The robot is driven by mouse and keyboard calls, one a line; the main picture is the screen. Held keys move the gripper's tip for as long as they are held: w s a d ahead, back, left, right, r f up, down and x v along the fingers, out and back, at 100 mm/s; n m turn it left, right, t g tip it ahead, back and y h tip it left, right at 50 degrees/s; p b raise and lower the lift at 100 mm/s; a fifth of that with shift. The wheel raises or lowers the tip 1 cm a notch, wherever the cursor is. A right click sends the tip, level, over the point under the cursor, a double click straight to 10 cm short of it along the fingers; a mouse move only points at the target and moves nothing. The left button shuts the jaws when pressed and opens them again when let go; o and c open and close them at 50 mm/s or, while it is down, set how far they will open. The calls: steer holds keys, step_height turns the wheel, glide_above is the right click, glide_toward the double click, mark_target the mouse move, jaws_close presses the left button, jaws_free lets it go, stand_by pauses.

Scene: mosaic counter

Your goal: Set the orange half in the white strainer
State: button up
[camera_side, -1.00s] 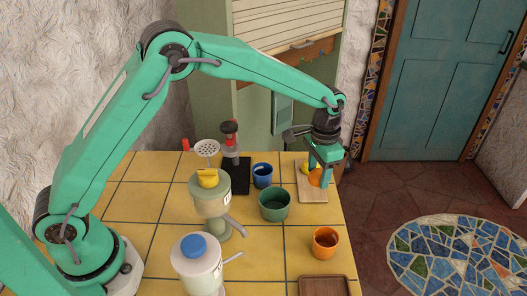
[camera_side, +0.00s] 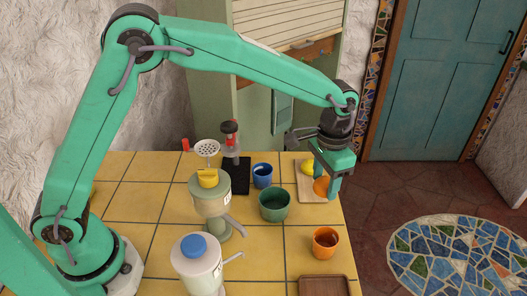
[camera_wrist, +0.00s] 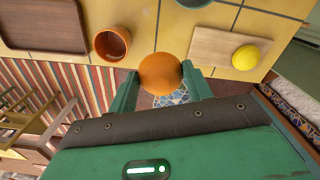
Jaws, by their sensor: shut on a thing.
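The orange half (camera_side: 321,187) is between the fingers of my gripper (camera_side: 328,190), at the right edge of the counter beside the wooden board. In the wrist view the orange half (camera_wrist: 160,70) shows its rounded skin, with green fingers on both sides; my gripper (camera_wrist: 160,82) is shut on it. Its cut face is hidden. The white strainer (camera_side: 206,147), a perforated bowl with a red handle end, is at the back left of the counter, far from my gripper. It is not in the wrist view.
A lemon (camera_wrist: 245,57) lies on the wooden board (camera_wrist: 212,45). A terracotta cup (camera_side: 325,243) and brown tray (camera_side: 323,287) are nearer the front.

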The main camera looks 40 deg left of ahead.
step_height(320, 180, up, 10)
steer(key=n, duration=0.6)
glide_above(206, 150)
step_height(206, 150, down, 4)
steer(key=shift+f, duration=0.6)
steer(key=shift+f, duration=0.15)
steer(key=shift+f, duration=3.35)
steer(key=shift+f, duration=1.05)
